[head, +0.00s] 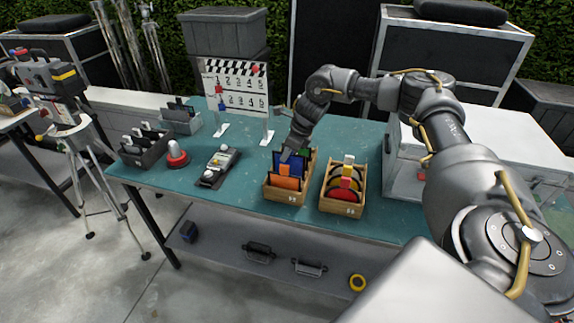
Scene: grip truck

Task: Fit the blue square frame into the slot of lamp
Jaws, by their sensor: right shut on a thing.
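A blue square frame (291,163) stands upright in the left wooden box (284,196), behind orange pieces (287,182). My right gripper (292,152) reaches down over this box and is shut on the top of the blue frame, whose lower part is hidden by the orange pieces. A dark grey device with a yellow stripe (62,76) stands on a tripod at the far left and may be the lamp. Its slot cannot be made out. My left gripper is not in view.
A second wooden box (342,204) with red and yellow round pieces stands just right. A clapper board (235,85) stands behind. A red-domed object (175,155), a grey handheld unit (218,165) and a dark rack (146,144) occupy the left of the teal table (240,195).

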